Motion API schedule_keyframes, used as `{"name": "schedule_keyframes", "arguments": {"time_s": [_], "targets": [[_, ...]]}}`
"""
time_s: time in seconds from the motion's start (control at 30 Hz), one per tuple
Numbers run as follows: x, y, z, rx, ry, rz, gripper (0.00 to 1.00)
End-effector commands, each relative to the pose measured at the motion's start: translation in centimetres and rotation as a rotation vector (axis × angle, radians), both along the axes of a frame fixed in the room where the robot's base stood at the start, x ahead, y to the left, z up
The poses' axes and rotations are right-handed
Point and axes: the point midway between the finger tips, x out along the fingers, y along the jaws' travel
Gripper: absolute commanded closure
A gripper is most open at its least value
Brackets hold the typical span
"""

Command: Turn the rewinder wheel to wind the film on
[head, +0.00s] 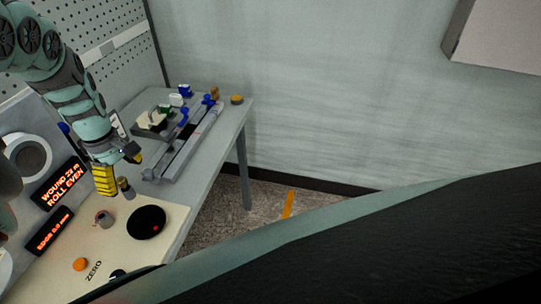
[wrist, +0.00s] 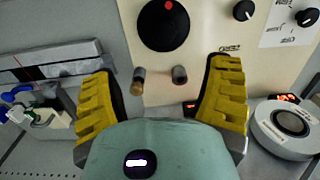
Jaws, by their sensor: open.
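A round black wheel or dial (head: 147,222) with a red dot lies on the cream panel (head: 63,265) in the head view. In the wrist view the black wheel (wrist: 163,27) is at the top, beyond my fingertips. My gripper (head: 118,174) has yellow ridged fingers, spread apart and empty, above the panel's back edge. In the wrist view my gripper (wrist: 160,85) straddles two short pegs, one brass-tipped (wrist: 138,82) and one grey (wrist: 180,75), without visible contact. A white roll with a dark core (head: 28,158) is at the left; the film itself cannot be made out.
Lit displays (head: 60,184) read "WOUND 28 m ROLL EVEN" and "EDGE 0.0 mm". An orange button (head: 80,264) is on the panel's front. A grey rail (head: 185,150) and small blue and green parts occupy the bench behind. Open floor lies to the right.

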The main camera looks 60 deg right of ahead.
Motion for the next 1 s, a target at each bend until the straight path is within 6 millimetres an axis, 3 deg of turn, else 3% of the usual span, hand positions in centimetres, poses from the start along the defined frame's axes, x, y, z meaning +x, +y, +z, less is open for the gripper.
{"name": "schedule_keyframes", "arguments": {"time_s": [0.1,0.23,1.0], "targets": [[0.5,0.9,0.6,0.003,-0.034,0.090,0.23],[0.6,1.0,-0.4,0.002,-0.040,0.111,0.23],[0.4,0.6,-10.9,-0.002,-0.035,0.101,0.23]]}}
